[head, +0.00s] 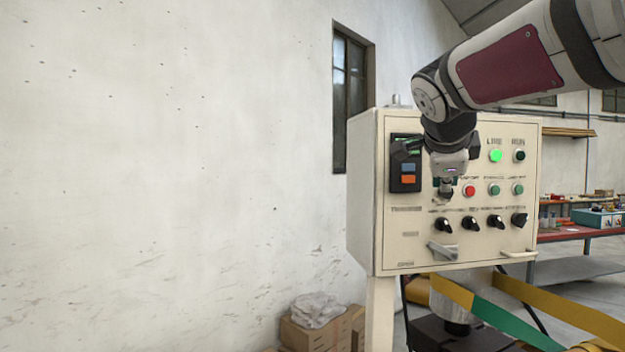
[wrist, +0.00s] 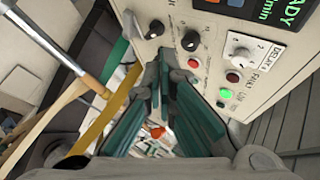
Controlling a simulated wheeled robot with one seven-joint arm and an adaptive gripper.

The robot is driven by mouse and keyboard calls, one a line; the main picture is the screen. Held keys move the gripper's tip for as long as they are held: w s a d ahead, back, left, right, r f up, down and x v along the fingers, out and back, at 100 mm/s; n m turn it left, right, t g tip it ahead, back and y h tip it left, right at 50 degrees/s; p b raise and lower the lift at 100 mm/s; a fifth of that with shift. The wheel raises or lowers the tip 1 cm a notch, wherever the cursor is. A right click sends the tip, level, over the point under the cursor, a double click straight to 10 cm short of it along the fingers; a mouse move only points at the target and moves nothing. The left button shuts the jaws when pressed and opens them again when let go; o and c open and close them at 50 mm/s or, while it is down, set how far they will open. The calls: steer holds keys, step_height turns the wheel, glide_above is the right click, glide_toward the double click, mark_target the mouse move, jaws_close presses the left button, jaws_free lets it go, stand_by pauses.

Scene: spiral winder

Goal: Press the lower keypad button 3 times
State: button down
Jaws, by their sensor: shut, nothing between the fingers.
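The keypad is a black panel at the left of the cream control box (head: 366,200) in the head view. It has a blue upper button (head: 408,167) and an orange lower button (head: 408,179), both uncovered. Part of the display above them is hidden by my arm. My gripper (head: 446,192) is shut and empty, pointing down in front of the box, to the right of the keypad. I cannot tell how far it is from the box face.
A red button (head: 469,190), green buttons and a row of black knobs (head: 444,225) lie near my gripper. A metal handle (head: 441,251) sticks out below. The wrist view shows a white dial (wrist: 240,56). Yellow-green straps (head: 490,313) run below; free room lies left.

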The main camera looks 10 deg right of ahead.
steer(key=w+b, duration=0.1)
steer(key=w, duration=0.7)
steer(key=shift+w, duration=0.4)
steer(key=shift+w+b, duration=0.85)
steer(key=shift+b, duration=0.1)
stand_by(2.0)
steer(key=shift+s, duration=0.15)
steer(key=shift+s+b, duration=0.45)
steer(key=shift+s, duration=0.25)
steer(key=shift+s+b, duration=0.85)
steer(key=shift+s, duration=1.65)
